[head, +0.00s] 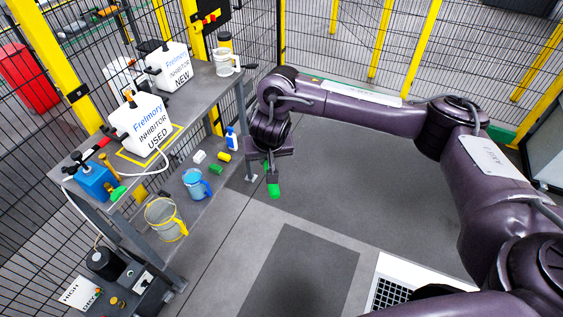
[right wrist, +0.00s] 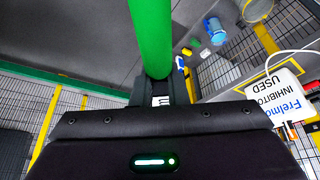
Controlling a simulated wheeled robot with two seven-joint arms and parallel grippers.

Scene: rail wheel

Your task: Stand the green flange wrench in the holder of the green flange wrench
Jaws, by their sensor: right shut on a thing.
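The green flange wrench shows as a green handle (head: 273,190) below my right gripper (head: 267,158) in the head view, over the open floor just right of the bench. In the right wrist view the green handle (right wrist: 152,38) runs up out of my right gripper (right wrist: 163,92), which is shut on it. The wrench's other end is hidden. I cannot pick out the holder of the green flange wrench with certainty in either view. My left gripper is not in view.
The grey bench (head: 205,88) holds white USED (head: 140,125) and NEW (head: 170,68) containers, a white mug (head: 227,63) and a blue device (head: 93,182). Its lower level holds a blue mug (head: 196,184), a yellow-rimmed bucket (head: 165,218) and small coloured items. Mesh fencing stands behind.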

